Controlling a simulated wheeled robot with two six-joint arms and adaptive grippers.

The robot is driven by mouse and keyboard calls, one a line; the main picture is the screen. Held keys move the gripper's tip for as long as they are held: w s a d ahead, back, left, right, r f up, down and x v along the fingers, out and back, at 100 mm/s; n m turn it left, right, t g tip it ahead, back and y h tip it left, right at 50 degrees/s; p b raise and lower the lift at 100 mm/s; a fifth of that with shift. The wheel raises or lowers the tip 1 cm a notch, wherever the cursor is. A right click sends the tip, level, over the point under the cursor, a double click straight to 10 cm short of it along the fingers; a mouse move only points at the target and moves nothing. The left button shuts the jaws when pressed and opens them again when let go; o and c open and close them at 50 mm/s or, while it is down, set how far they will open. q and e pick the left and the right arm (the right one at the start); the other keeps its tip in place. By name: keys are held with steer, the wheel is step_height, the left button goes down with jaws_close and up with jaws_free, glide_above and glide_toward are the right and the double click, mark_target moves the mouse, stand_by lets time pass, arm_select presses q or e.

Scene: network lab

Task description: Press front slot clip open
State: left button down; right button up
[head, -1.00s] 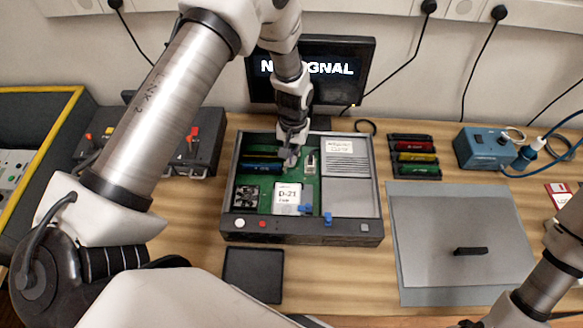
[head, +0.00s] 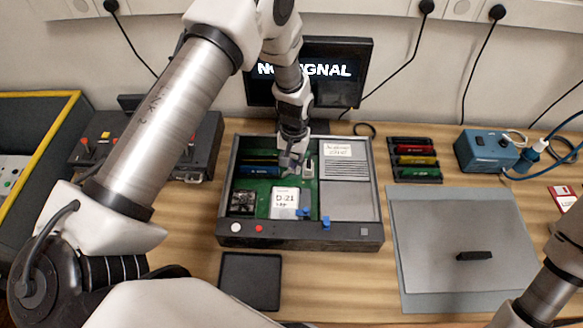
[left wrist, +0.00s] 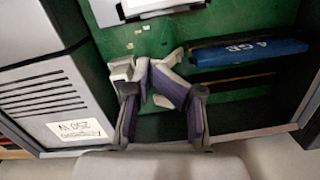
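An open computer case (head: 300,235) stands on the bench. Its green board (head: 262,187) carries a blue memory module (head: 258,172) in the front slot, which also shows in the left wrist view (left wrist: 250,50). Behind it is a dark slot (left wrist: 232,90). My left gripper (head: 291,163) reaches down into the case by the right ends of these slots. In the left wrist view its fingers (left wrist: 152,78) converge, look shut and hold nothing visible. They are close to the slot end. The front slot clip is hidden or hard to tell from the fingertips. My right gripper is not in view.
A white connector (head: 309,168) stands close beside the fingers. The power supply (head: 347,185) fills the case's right side. A D-21 labelled block (head: 285,203) sits in front. A black tray (head: 250,280), coloured modules (head: 415,160) and a grey panel (head: 460,225) lie around the case.

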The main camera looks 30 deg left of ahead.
arm_select(q)
steer(key=shift+w+a+r, duration=0.25)
steer(key=shift+w+a, duration=0.25)
steer(key=shift+w, duration=0.25)
steer(key=shift+w+a+f, duration=0.15)
steer(key=shift+w+a, duration=0.1)
steer(key=shift+w, duration=0.15)
step_height(320, 180, up, 8)
steer(key=shift+w, duration=0.25)
steer(key=shift+a, duration=0.1)
